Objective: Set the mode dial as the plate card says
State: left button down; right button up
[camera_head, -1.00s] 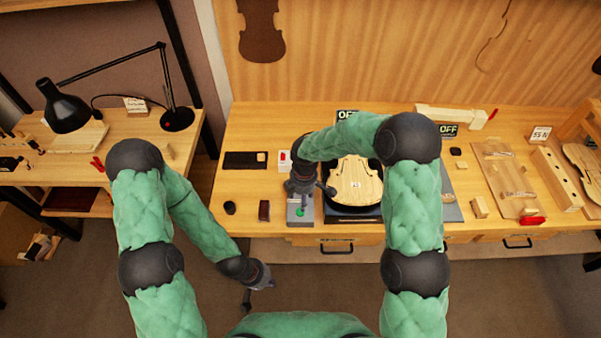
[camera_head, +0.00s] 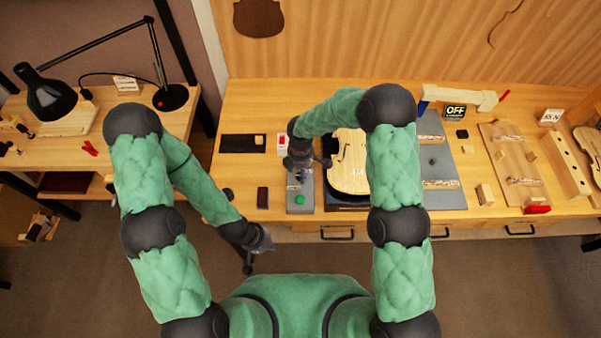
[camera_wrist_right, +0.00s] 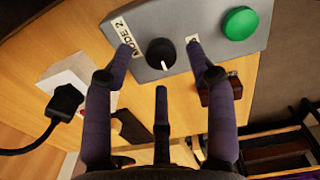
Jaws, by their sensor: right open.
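The mode dial (camera_wrist_right: 160,53), a black knob with a white pointer line, sits on a grey control box (camera_head: 301,180). A "MODE 2" label (camera_wrist_right: 124,34) is left of it; another label is mostly hidden by a finger. My right gripper (camera_wrist_right: 159,50) is open, its fingertips apart on either side of the dial; contact cannot be told. It also shows over the box in the head view (camera_head: 299,160). A small white card (camera_head: 357,172) lies on the violin plate (camera_head: 347,150), too small to read. My left gripper (camera_head: 257,252) hangs low before the bench; its opening is unclear.
A green button (camera_wrist_right: 240,23) is on the same box, right of the dial. A display (camera_head: 455,112) reads "OFF". A black plug with a cable (camera_wrist_right: 65,102) shows in the wrist view. A dark block (camera_head: 263,197) lies left of the box.

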jog(key=shift+f, duration=1.2)
jog(key=shift+c, duration=0.3)
grip_shut()
